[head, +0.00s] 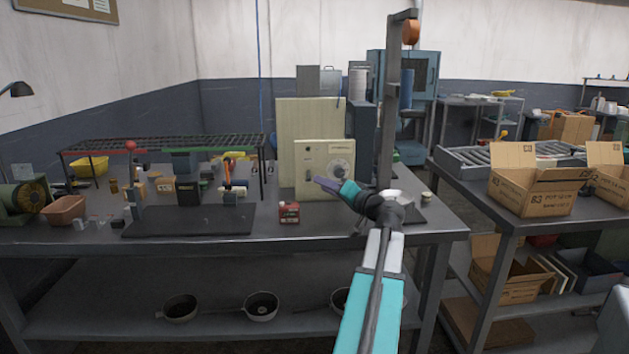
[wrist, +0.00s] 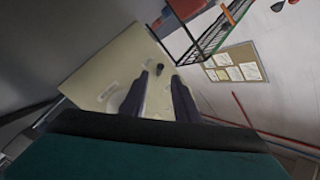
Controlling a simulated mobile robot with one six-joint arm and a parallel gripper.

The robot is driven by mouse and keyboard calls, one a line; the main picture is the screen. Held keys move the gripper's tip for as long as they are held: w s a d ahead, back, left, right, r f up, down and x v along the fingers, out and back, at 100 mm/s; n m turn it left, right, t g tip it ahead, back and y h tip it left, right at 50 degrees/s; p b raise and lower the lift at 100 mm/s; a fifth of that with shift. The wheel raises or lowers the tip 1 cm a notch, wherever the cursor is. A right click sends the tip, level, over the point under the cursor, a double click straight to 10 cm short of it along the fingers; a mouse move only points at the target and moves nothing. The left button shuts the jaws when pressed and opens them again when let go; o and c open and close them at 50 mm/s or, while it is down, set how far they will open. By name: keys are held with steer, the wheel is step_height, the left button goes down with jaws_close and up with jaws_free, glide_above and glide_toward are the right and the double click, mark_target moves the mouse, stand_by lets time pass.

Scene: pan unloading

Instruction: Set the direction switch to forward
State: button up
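A cream control panel (head: 325,150) stands upright on the workbench, with a round grey dial (head: 341,172) on its right half. A small dark switch (head: 308,172) shows on its left half; its setting is too small to read. My gripper (head: 322,184) is in front of the panel's lower part, and I cannot tell whether it touches. In the wrist view, my gripper's two dark fingers (wrist: 164,72) are apart with nothing visible between them.
A red box (head: 289,212) sits on the bench in front of the panel. A black mat (head: 190,222), a wire rack (head: 165,145) and several small parts are to the left. A grey upright post (head: 390,110) stands right of the panel. Pans (head: 261,306) lie on the lower shelf.

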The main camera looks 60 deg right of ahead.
mark_target(309, 175)
steer(key=shift+x, duration=2.95)
jaws_close()
steer(key=shift+d, duration=0.1)
